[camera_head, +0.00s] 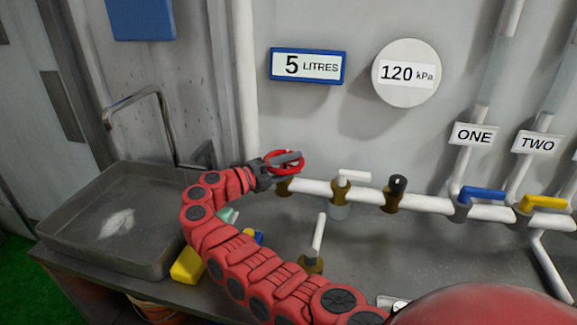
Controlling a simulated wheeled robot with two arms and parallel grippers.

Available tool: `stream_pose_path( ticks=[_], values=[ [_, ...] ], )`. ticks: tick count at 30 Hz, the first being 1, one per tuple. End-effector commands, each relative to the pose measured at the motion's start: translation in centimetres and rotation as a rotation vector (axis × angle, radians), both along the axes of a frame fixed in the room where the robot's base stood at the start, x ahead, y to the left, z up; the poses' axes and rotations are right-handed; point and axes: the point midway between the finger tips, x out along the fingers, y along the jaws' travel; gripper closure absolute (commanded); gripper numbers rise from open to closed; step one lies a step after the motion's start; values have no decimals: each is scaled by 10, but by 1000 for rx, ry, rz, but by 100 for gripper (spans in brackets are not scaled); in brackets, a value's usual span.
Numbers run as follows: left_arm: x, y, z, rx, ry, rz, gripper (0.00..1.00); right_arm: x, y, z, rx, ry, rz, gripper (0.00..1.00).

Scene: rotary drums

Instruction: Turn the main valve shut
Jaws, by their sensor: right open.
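The red round valve handle (272,171) sits at the left end of the white horizontal pipe, on a brass fitting (284,187). I take it for the main valve. My right gripper (284,165) is at this handle, its dark fingers open and overlapping the red rim. Whether the fingers touch the rim cannot be told. My red right arm reaches in from the lower right and curves round to the handle, covering part of the worktop. My left gripper is not in view.
Along the pipe are a white lever (354,175), a black knob (398,184), a blue lever (482,194) and a yellow lever (543,202). A sink (75,222) with a tap (163,112) is at left. The wall shows "5 LITRES" (307,66) and a "120 kPa" gauge (406,73).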

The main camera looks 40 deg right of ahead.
Motion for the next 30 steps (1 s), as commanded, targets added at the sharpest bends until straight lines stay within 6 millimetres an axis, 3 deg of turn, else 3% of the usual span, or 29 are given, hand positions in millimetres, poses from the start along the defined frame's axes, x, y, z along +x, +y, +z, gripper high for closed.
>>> stream_pose_path(
  ticks=[5, 15, 27, 30],
  values=[
    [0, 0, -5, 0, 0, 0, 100, 2, 13, -1, -1, 0, 1, 48],
    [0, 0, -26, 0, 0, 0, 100, 10, 95, -2, -1, -2, 6, 48],
    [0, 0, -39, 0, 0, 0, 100, 14, 149, -2, 0, 1, 4, 48],
    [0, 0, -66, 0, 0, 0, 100, 17, 157, -6, -8, -4, 5, 48]
  ],
)
